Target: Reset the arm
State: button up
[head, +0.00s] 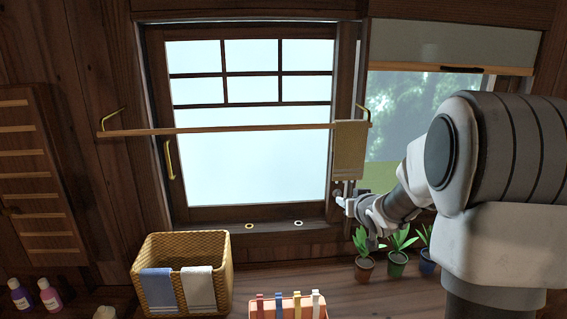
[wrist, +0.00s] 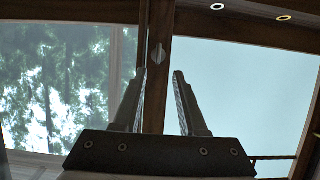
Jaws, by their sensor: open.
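My arm reaches in from the right in the head view. My gripper (head: 343,194) is just below a tan cloth (head: 349,150) that hangs over the right end of a wooden rod (head: 235,129). In the wrist view my gripper (wrist: 159,74) has its two fingers apart with nothing between them. The window frame and glass show behind the fingers. I cannot tell in the head view whether the gripper touches the cloth.
A wicker basket (head: 217,250) with blue and white cloths stands below the window. A pink tray (head: 262,309) with colored clips is at the front. Several potted plants (head: 397,262) stand beneath my arm. Two rings (head: 249,226) lie on the sill. Bottles (head: 49,294) stand at left.

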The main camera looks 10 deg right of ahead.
jog(key=s+a+r+g+h, duration=0.1)
jog(key=s+a+r, duration=0.1)
jog(key=s+r, duration=0.45)
jog(key=s+a+g+p, duration=0.1)
jog(key=s+a+g, duration=0.2)
jog(key=s, duration=1.2)
jog(key=s+a+r+g+y+p, duration=0.1)
jog(key=s+a, duration=0.4)
jog(key=s, duration=1.1)
jog(key=g+p, duration=0.1)
jog(key=g, duration=0.1)
jog(key=shift+s+a+r+g, duration=0.15)
jog(key=shift+a+r+g, duration=0.15)
jog(key=shift+a, duration=0.1)
jog(key=shift+c, duration=0.3)
